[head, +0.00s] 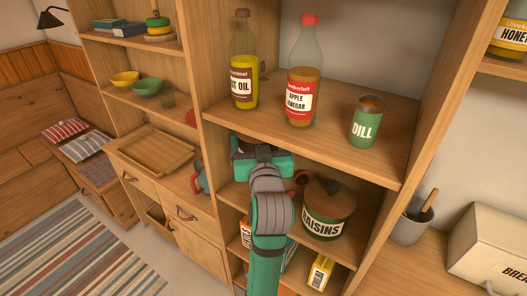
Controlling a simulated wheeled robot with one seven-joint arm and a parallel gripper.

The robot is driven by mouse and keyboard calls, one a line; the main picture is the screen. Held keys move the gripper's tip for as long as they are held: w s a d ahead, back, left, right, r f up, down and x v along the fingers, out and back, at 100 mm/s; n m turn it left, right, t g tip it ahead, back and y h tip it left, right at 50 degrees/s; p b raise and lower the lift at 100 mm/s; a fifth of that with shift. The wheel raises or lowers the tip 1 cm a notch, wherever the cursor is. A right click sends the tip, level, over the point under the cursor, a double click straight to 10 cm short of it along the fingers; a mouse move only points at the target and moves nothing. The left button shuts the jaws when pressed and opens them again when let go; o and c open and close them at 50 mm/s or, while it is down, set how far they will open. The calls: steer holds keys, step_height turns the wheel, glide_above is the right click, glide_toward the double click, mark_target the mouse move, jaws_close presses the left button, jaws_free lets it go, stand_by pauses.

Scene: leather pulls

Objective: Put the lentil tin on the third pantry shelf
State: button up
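My gripper (262,162) reaches into the pantry shelf (330,170) under the one with the bottles. I see the green hand from behind. Its fingers are hidden, so I cannot tell whether it is open or shut. A dark, rounded thing (243,144) shows just past the hand's upper left edge, mostly hidden; I cannot tell what it is or whether it is held. No label reading lentils is visible. A pot labelled raisins (324,222) stands to the right of my arm on the shelf.
The shelf above holds an oil bottle (243,75), a vinegar bottle (304,85) and a green dill tin (366,122). Boxes, including a yellow one (320,272), stand lower. A grey container (411,228) is outside, right.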

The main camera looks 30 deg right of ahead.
steer(key=shift+w+d+r, duration=0.1)
steer(key=shift+d, duration=0.4)
steer(key=shift+w+d+f, duration=0.15)
steer(key=shift+d+f, duration=0.05)
steer(key=shift+f, duration=0.1)
step_height(320, 180, down, 2)
steer(key=shift+a+f, duration=0.1)
steer(key=shift+a, duration=0.05)
steer(key=shift+f, duration=1.8)
steer(key=shift+d+f, duration=0.3)
steer(key=shift+d, duration=0.05)
steer(key=shift+a+f, duration=0.1)
steer(key=o, duration=2)
steer(key=shift+f, duration=0.15)
